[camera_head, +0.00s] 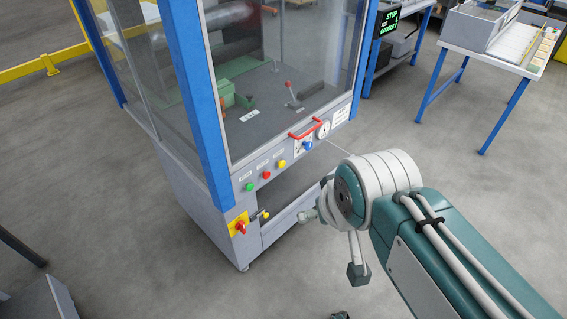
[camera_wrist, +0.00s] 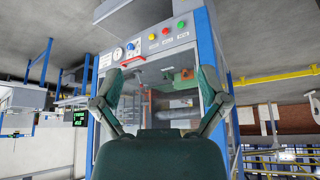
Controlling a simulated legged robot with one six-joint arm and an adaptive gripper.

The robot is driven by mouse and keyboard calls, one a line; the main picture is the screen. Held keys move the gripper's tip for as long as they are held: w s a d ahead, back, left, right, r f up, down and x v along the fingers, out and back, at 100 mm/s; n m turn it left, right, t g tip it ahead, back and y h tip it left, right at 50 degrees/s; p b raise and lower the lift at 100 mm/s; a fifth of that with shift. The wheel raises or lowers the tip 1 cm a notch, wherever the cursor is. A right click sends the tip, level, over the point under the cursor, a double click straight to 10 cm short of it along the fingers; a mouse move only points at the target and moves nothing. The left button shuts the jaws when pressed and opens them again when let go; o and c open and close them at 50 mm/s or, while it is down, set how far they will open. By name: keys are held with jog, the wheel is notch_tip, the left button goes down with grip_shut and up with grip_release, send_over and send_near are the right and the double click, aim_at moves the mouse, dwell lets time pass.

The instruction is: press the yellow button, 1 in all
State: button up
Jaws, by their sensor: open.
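The yellow button (camera_head: 282,163) sits on the grey front panel of the machine, right of the red button (camera_head: 266,174) and the green button (camera_head: 249,186). In the wrist view, which is upside down, the yellow button (camera_wrist: 151,37) is leftmost of the three. Nothing touches it. My gripper (camera_wrist: 160,76) is open and empty, its two fingers spread wide towards the machine. In the head view my gripper is mostly hidden behind my wrist; part of it shows in front of and below the panel, apart from the buttons.
A red handle (camera_head: 305,130), a blue knob (camera_head: 307,145) and a round gauge (camera_head: 322,131) sit right of the buttons. A red switch on a yellow plate (camera_head: 239,225) is lower left. Blue posts (camera_head: 196,95) frame the clear panes. Open floor lies in front.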

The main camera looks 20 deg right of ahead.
jog(key=shift+a, duration=0.1)
jog(key=shift+a, duration=0.25)
